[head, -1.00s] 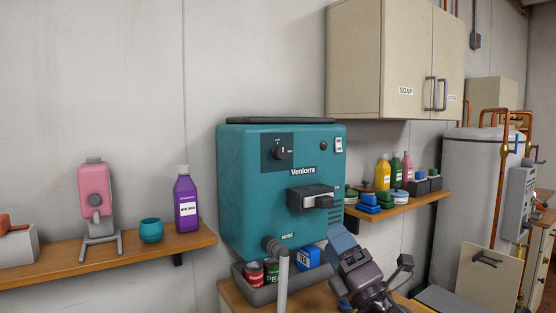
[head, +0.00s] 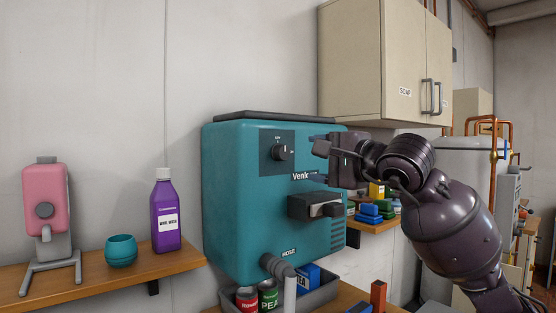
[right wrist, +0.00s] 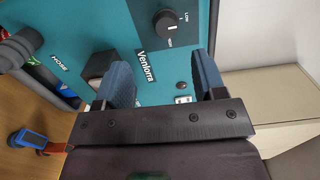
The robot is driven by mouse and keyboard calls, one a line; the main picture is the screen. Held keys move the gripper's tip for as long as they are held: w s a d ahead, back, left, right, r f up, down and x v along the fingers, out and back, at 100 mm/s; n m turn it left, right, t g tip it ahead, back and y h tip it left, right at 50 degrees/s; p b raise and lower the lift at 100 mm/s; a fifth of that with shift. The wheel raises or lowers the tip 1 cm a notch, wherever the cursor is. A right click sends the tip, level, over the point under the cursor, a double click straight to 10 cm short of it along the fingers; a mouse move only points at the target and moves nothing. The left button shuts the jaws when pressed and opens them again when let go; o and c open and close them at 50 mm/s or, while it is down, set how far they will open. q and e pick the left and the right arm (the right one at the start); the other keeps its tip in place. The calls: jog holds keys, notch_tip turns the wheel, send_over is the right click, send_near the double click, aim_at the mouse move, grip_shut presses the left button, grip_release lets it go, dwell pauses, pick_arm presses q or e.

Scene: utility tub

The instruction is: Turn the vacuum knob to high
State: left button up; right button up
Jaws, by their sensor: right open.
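The vacuum is a teal box (head: 245,205) on the wall side, marked Venlorra. Its black round knob (head: 279,152) sits on a dark panel at the upper front, with small labels above and to its right. The knob also shows in the right wrist view (right wrist: 166,23) with a white mark; its exact setting is too small to tell. My right gripper (head: 316,157) is just right of the knob, in front of the vacuum, apart from the knob. Its blue fingers are open and empty in the right wrist view (right wrist: 165,76). My left gripper is not in view.
A dark block-shaped fitting (head: 315,207) juts from the vacuum below my right gripper. A shelf (head: 90,268) holds a purple bottle (head: 166,213). A cabinet (head: 365,65) hangs at upper right.

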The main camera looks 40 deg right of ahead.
aim_at(285, 153)
jog(key=shift+h, duration=0.3)
jog(key=w, duration=0.3)
jog(key=w+d, duration=0.1)
jog(key=w, duration=0.2)
jog(key=w+b, duration=0.1)
jog(key=w, duration=0.2)
jog(key=shift+d+r, duration=0.35)
jog(key=shift+w+d, duration=0.1)
jog(key=shift+w, duration=0.65)
jog(key=shift+c, duration=0.5)
jog(key=c, duration=0.8)
